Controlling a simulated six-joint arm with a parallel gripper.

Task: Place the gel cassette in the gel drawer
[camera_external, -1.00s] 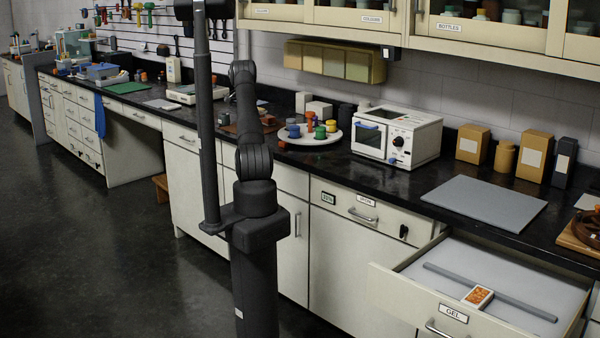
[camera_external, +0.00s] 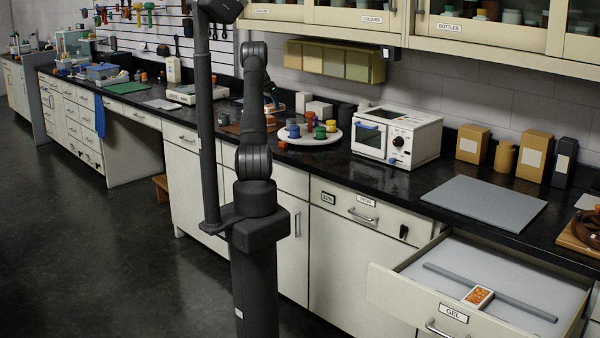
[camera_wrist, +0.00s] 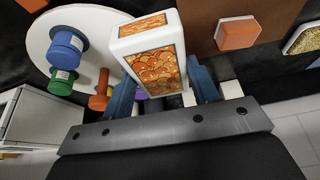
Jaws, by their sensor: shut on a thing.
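In the wrist view my gripper (camera_wrist: 163,80) is shut on a white block with orange patterned faces, the gel cassette (camera_wrist: 150,50). In the external view the held cassette cannot be made out; the arm is over the bench, left of the round white plate. The gel drawer (camera_external: 400,299), labelled GEL, is open at the lower right. A similar white and orange cassette (camera_external: 479,296) lies inside it, at a grey divider bar (camera_external: 520,304).
The round white plate (camera_external: 330,138) holds several coloured pots; it also shows in the wrist view (camera_wrist: 38,42). A white oven-like box (camera_external: 400,138) stands right of it. A grey mat (camera_external: 484,208) lies on the bench above the drawer. An orange block (camera_wrist: 238,34) lies on a brown board.

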